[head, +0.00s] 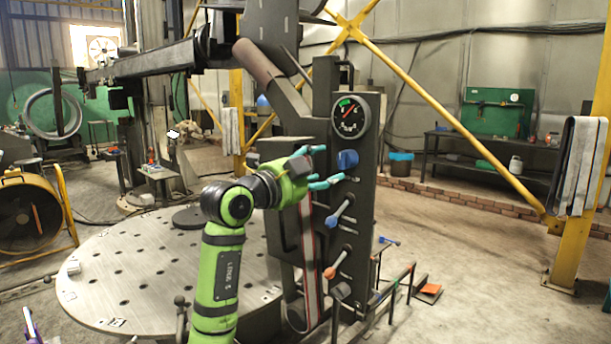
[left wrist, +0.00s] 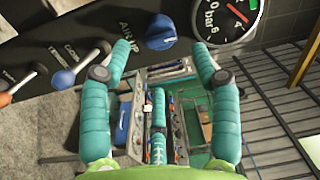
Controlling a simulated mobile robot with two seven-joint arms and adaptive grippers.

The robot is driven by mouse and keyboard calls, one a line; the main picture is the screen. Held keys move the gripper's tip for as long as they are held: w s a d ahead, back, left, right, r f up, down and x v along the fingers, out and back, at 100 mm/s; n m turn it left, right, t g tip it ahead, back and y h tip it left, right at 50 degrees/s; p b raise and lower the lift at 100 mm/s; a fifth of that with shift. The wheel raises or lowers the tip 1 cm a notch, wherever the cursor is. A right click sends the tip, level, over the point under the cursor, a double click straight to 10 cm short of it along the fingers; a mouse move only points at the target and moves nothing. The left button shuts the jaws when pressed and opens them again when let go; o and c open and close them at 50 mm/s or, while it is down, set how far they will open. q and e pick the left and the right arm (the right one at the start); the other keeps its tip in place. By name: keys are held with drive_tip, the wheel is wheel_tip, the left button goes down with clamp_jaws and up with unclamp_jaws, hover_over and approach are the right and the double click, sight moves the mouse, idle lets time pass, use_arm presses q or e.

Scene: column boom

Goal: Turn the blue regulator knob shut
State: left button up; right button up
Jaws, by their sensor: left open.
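The blue regulator knob (head: 347,159) sits on the dark upright panel (head: 352,105), just below the round pressure gauge (head: 350,115). In the left wrist view the blue knob (left wrist: 161,32) shows at the top centre, beside the lettering "AIR", with the gauge (left wrist: 226,18) to its right. My left gripper (head: 322,166) is open, its teal fingers pointing at the panel close to the knob. In the left wrist view the fingers (left wrist: 162,70) spread either side of the knob's position, with the knob beyond their tips. Nothing is between them. My right gripper is not in view.
Below the knob are a blue-tipped lever (head: 338,213) and an orange-tipped lever (head: 336,263). A round perforated table (head: 130,262) stands at the left. A yellow post (head: 583,180) stands at the right. The floor right of the panel is mostly open.

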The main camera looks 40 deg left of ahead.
use_arm(q)
drive_tip(key=s, duration=0.5)
drive_tip(key=shift+a+f, duration=0.15)
